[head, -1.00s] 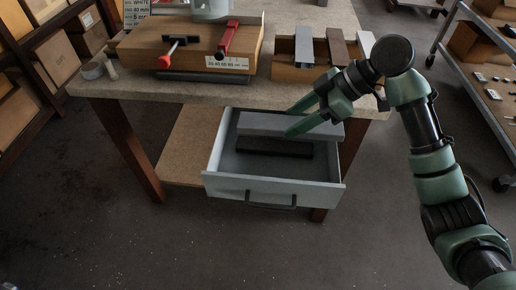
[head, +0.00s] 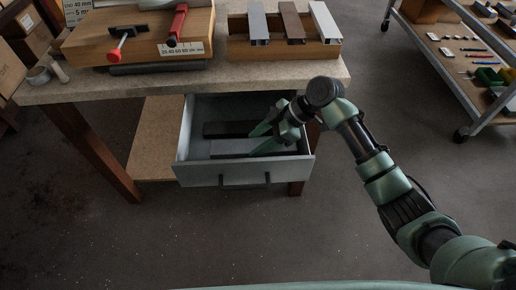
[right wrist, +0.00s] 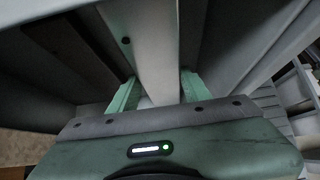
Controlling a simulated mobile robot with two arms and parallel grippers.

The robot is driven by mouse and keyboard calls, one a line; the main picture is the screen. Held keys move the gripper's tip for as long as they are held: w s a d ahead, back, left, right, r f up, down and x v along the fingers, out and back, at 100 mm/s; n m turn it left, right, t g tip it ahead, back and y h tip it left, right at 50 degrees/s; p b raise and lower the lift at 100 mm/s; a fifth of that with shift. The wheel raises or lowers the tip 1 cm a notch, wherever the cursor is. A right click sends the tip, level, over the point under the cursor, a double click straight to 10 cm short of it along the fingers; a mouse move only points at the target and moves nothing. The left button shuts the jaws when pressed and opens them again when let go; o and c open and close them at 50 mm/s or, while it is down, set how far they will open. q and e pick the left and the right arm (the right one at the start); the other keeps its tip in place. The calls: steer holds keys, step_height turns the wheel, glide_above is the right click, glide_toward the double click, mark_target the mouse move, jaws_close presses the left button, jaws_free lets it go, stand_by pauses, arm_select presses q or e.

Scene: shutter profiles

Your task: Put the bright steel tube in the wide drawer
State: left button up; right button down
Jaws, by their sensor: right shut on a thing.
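The open drawer (head: 245,174) of the bench has pale grey walls and a dark handle. My right gripper (head: 259,141) reaches into it from the right and is shut on a light grey steel tube (head: 228,147). The tube lies lengthwise across the drawer, inside its walls, near the front. I cannot tell whether it touches the floor. In the right wrist view the tube (right wrist: 150,45) runs between the two green fingers. A dark bar (head: 227,129) lies in the drawer behind the tube. My left gripper is not in view.
A wooden crate (head: 285,50) on the bench top (head: 215,80) holds a grey, a brown and a white profile. A wooden block (head: 140,48) with black and red clamps stands left of it. A shelf cart (head: 462,70) stands at right. The floor before the drawer is clear.

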step_height(320, 180, down, 4)
steer(key=shift+r, duration=0.25)
steer(key=c, duration=0.7)
jaws_free()
steer(key=shift+o, duration=0.2)
steer(key=p+v, duration=0.7)
steer(key=v, duration=0.4)
steer(key=shift+d+r, duration=0.35)
steer(key=shift+d, duration=0.05)
